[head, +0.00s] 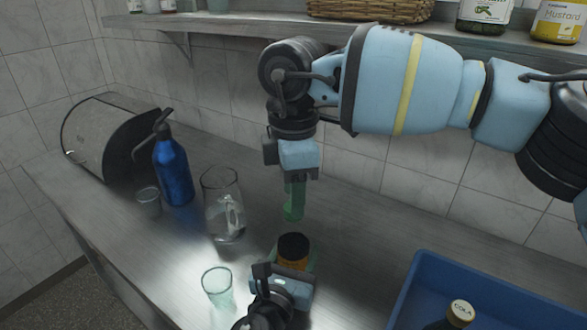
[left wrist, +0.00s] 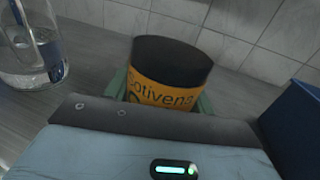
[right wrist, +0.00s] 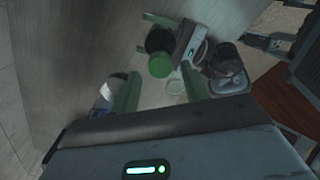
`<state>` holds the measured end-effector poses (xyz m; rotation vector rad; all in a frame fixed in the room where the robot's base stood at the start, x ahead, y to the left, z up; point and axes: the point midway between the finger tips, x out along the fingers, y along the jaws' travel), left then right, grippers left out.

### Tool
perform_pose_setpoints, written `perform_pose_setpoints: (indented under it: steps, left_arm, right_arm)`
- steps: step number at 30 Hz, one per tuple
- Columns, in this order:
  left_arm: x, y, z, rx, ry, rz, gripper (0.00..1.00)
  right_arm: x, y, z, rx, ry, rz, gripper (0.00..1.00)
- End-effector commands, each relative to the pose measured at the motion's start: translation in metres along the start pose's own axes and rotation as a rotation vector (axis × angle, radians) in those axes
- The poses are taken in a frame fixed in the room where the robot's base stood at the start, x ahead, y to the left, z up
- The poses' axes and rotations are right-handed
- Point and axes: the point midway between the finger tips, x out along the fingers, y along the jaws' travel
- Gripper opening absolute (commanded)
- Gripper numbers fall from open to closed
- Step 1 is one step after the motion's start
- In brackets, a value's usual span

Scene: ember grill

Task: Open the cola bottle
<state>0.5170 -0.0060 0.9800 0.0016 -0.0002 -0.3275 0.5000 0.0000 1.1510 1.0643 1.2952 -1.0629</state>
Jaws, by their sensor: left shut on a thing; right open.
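The cola bottle (head: 461,312) stands in a blue crate at the bottom right of the head view. Only its pale cap, marked COLA, and its dark upper part show. My right gripper (head: 293,198) is open and empty, pointing down above the counter behind the jar. Its green fingers (right wrist: 160,90) are spread in the right wrist view. Neither gripper is at the cola bottle.
The blue crate (head: 421,262) is right of the jar. A glass pitcher (head: 222,205), a drinking glass (head: 217,287), a blue spray bottle (head: 173,172) and a small metal cup (head: 148,201) stand to the left. A shelf (head: 230,24) runs above. The counter behind the crate is clear.

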Motion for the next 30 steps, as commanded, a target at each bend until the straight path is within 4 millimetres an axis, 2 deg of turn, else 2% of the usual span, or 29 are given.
perform_pose_setpoints:
  steps: [6,16,26,30]
  left_arm:
    - [0.000,0.000,-0.001,0.001,0.001,0.000,0.00]
    - [0.000,0.000,-0.001,0.001,0.001,0.000,0.00]
    - [0.000,0.000,-0.001,0.001,0.001,0.000,0.00]
    - [0.000,0.000,-0.001,0.001,0.001,0.000,0.00]
  right_arm:
    - [0.017,0.000,0.000,0.001,0.000,-0.001,0.46]
    - [0.020,0.000,0.000,0.001,0.000,0.000,0.45]
    - [0.020,0.000,0.000,0.001,0.000,0.000,0.01]
    - [0.020,0.000,0.000,-0.016,0.000,0.000,0.00]
